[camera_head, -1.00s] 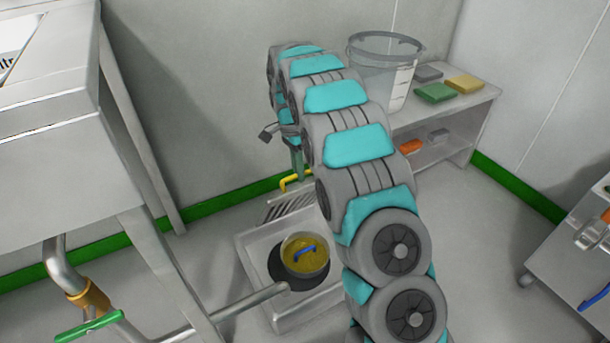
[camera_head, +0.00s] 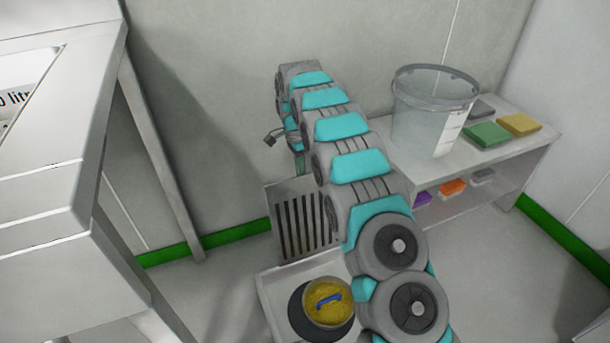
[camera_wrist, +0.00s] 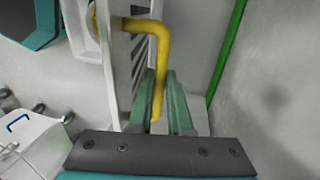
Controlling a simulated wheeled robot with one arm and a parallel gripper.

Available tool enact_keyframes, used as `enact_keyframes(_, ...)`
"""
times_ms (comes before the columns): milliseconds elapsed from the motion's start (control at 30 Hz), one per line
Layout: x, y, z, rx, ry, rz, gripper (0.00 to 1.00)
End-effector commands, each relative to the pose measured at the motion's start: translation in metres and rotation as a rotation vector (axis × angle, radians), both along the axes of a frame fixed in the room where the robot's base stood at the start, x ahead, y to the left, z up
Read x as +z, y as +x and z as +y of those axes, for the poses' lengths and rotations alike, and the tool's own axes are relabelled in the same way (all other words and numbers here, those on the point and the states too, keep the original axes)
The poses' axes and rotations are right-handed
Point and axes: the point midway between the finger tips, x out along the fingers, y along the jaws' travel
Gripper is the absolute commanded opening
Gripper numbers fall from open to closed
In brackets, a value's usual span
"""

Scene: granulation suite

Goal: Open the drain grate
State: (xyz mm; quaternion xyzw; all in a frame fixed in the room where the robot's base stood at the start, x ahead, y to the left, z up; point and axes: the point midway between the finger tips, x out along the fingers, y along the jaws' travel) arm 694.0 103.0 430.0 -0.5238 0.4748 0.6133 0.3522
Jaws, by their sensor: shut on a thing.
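The slotted grey drain grate (camera_head: 294,222) stands steeply raised at the back of the pale drain basin (camera_head: 275,298) in the head view. In the wrist view the grate (camera_wrist: 110,65) shows nearly edge-on, with a yellow bar handle (camera_wrist: 162,55) on its face. My gripper (camera_wrist: 165,90) is shut on this handle, its green fingers around the handle's long bar. In the head view my arm hides most of the gripper and the handle. A round yellow insert (camera_head: 328,302) with a blue handle (camera_head: 327,298) sits in the basin's dark round opening.
A steel bench (camera_head: 60,190) stands at the left. A low shelf (camera_head: 500,140) at the right carries a clear bucket (camera_head: 430,115) and coloured pads. The wall is close behind the grate. Open floor lies between basin and shelf.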

Motion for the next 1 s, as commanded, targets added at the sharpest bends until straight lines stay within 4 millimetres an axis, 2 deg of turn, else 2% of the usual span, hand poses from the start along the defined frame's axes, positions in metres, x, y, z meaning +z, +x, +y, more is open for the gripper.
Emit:
enact_keyframes(167, -0.005, 0.013, 0.006, 0.002, 0.001, -0.003, 0.00)
enact_keyframes(500, -0.011, 0.027, 0.010, 0.002, 0.003, -0.008, 0.00)
enact_keyframes(967, -0.012, 0.031, 0.011, 0.002, 0.004, -0.018, 0.00)
enact_keyframes(1000, -0.012, 0.031, 0.011, 0.003, 0.004, -0.018, 0.37)
